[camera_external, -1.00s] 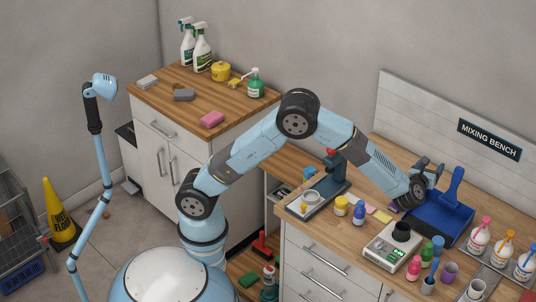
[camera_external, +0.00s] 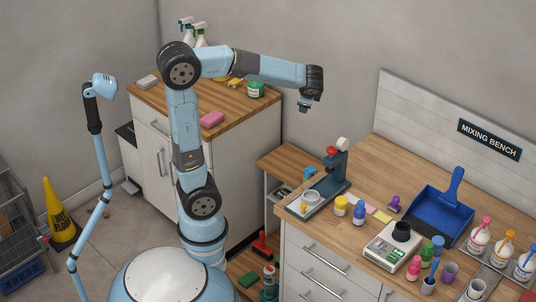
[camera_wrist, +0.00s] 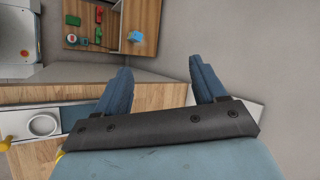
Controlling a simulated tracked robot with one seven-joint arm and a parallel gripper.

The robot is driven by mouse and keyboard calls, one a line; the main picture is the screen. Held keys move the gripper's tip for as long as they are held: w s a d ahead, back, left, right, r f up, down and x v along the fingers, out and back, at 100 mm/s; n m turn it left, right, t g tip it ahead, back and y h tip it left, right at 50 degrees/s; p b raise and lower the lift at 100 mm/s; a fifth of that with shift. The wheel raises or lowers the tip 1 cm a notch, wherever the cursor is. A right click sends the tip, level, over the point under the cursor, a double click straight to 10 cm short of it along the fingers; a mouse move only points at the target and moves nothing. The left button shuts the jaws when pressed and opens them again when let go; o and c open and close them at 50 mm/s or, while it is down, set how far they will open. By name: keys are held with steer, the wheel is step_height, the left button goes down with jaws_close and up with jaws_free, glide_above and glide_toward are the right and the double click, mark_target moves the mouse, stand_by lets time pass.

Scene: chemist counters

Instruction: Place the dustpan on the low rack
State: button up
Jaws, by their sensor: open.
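The blue dustpan (camera_external: 437,216) lies on the mixing bench (camera_external: 375,158), its handle pointing up and back toward the wall board. It is not seen in the wrist view. My gripper (camera_external: 304,107) is open and empty, high in the air left of the bench and well apart from the dustpan. Its two fingers show spread in the wrist view (camera_wrist: 160,70). A low wooden rack (camera_external: 285,155) stands between the two counters. Its top and lower board also show in the wrist view (camera_wrist: 145,14). My arm hides nothing of the dustpan.
Near the dustpan stand a scale (camera_external: 393,247), several small cups and white bottles (camera_external: 479,240). A stand (camera_external: 333,175) is at the bench's left end. A blue item (camera_external: 311,172) is on the rack; a red-and-black item (camera_external: 259,245) and green items are lower down.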

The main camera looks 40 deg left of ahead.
steer(key=s+a+f+n+h, duration=0.1)
steer(key=s+a+n, duration=0.3)
steer(key=s, duration=0.7)
steer(key=s+a+f+n+h, duration=0.1)
steer(key=s+a+n+h, duration=0.3)
steer(key=s+n, duration=0.5)
steer(key=shift+s+f+h, duration=0.25)
steer(key=shift+s+h, duration=0.05)
steer(key=shift+s, duration=0.7)
